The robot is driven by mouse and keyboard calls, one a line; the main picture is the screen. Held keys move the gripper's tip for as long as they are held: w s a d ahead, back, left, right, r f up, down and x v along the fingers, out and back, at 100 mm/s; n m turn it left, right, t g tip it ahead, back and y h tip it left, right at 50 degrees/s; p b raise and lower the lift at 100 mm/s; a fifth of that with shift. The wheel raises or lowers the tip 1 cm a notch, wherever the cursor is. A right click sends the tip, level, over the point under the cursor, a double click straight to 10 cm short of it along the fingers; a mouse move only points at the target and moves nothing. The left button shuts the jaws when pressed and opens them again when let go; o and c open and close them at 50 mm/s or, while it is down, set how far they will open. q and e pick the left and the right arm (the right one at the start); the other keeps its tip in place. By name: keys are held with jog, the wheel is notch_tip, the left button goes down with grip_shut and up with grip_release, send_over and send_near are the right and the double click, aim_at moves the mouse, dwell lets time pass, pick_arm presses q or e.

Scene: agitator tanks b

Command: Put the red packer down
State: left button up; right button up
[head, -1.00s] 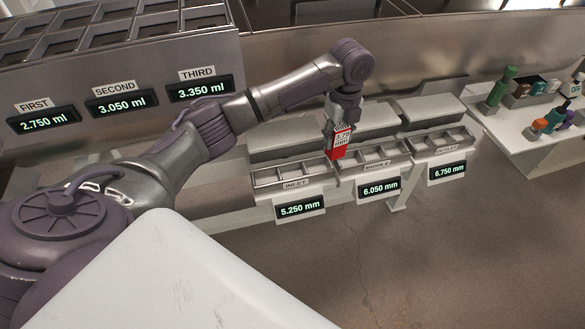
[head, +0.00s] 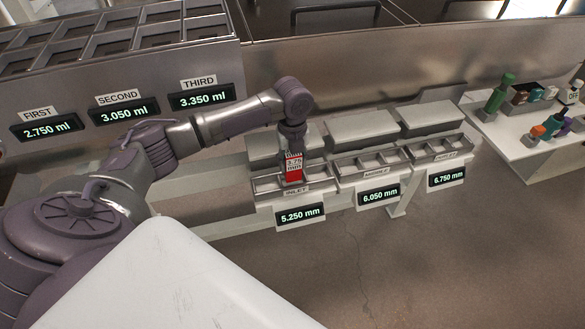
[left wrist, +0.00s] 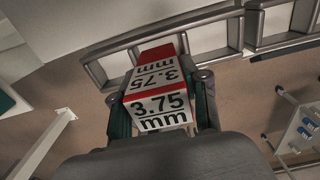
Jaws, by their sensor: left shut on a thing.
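The red packer (head: 294,172) is a red and white block marked 3.75 mm; its label reads large in the left wrist view (left wrist: 160,108). My left gripper (head: 292,148) is shut on it, with a finger on each side (left wrist: 161,98). The packer is upright in the head view, at the middle of the INLET tray (head: 262,196). Its lower end overlaps the tray; I cannot tell whether it touches the tray floor. The INLET display (head: 300,215) reads 5.250 mm. My right gripper is not in view.
The MIDDLE tray (head: 350,176) and the OUTLET tray (head: 415,159) stand to the right, with displays of 6.050 mm and 6.750 mm. A large rack (head: 110,75) stands at the upper left. A white table (head: 520,155) with bottles is at the right.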

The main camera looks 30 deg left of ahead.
aim_at(293, 170)
pick_arm(q)
jog(key=shift+f, duration=1.7)
jog(key=o, duration=1.2)
jog(key=shift+f, duration=0.15)
